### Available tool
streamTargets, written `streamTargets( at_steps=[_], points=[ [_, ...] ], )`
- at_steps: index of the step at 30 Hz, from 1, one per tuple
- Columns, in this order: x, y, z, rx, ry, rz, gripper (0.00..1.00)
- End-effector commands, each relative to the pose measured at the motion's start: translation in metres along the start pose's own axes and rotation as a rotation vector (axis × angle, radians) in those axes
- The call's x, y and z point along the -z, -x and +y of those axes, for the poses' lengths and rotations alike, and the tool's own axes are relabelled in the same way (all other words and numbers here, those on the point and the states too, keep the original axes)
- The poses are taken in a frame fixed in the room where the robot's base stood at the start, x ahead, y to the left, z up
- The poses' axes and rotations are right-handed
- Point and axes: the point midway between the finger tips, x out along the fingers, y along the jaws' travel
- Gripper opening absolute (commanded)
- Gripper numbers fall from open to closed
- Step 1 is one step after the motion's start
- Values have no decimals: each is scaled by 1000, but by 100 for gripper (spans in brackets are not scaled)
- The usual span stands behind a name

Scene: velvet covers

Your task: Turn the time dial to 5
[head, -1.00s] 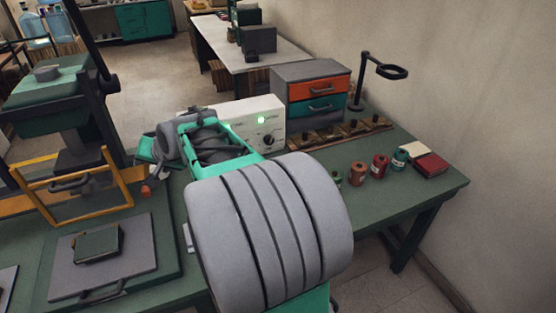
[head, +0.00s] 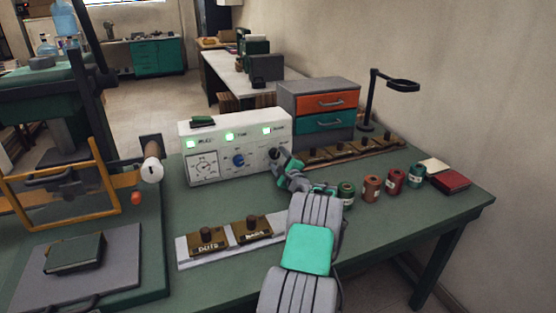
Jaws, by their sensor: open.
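A white control box (head: 222,152) stands on the green workbench, with three small green lights along the top of its front. A blue dial (head: 238,160) sits in the middle of the front, under a small label that seems to read "Time". Its pointer setting is too small to read. A round white-faced gauge or dial (head: 204,166) is at the left of the front. My gripper (head: 279,156) is open at the right end of the box front, right of the blue dial and apart from it. It covers the right-hand knob; whether it touches the box I cannot tell.
Two brass stamps (head: 207,240) lie on a pale strip in front of the box. A drawer cabinet (head: 318,112) stands behind right. Several thread spools (head: 371,188) and a red book (head: 450,181) are at right. A press with a yellow frame (head: 62,190) stands at left.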

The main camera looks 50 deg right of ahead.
Motion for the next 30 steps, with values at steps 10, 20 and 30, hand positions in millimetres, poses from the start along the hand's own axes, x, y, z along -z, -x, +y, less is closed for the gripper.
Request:
streamTargets(
  at_steps=[10, 20, 30],
  points=[
    [0, -6, 0, 0, 2, 1, 56],
    [0, -6, 0, 0, 2, 1, 29],
    [0, -6, 0, 0, 2, 1, 1]
  ],
)
